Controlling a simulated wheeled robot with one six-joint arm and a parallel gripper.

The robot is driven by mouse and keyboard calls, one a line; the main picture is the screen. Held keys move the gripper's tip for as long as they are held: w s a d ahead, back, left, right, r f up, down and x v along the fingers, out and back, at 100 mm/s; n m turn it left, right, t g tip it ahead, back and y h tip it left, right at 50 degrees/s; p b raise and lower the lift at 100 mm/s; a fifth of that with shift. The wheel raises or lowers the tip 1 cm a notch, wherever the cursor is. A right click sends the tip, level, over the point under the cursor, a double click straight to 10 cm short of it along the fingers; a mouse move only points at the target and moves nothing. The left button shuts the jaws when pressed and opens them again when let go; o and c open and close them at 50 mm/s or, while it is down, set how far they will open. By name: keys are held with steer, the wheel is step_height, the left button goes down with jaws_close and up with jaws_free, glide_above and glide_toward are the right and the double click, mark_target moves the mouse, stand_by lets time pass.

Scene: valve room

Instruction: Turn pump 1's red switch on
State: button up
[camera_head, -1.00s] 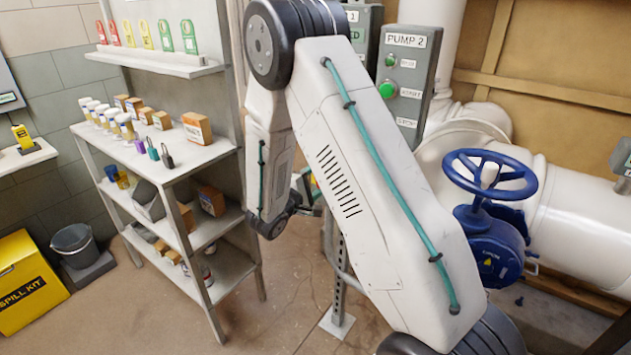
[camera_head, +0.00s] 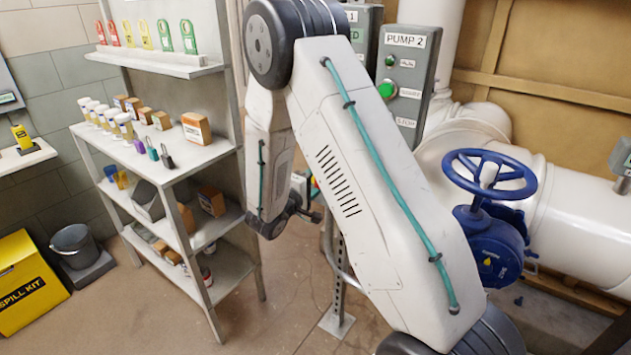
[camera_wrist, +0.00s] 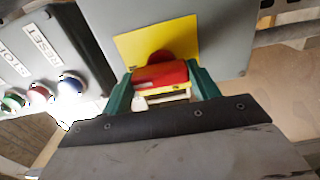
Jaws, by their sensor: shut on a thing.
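The red switch (camera_wrist: 160,75) shows in the wrist view, in front of a yellow plate (camera_wrist: 185,42) on a grey box (camera_wrist: 222,25). My gripper (camera_wrist: 163,84) has its two green fingers on either side of the red handle and is shut on it. In the head view my own arm hides most of the gripper and the switch. Pump 1's panel (camera_head: 361,45) is partly hidden behind my arm; only the end of its label shows.
A RESET and STOP button box (camera_wrist: 52,58) is close to the left of my gripper. The pump 2 panel (camera_head: 407,75) and blue valve wheel (camera_head: 490,175) are to the right of my arm. A shelf rack (camera_head: 190,165) stands to its left.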

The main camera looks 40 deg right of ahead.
steer(key=o, duration=1)
steer(key=v, duration=0.8)
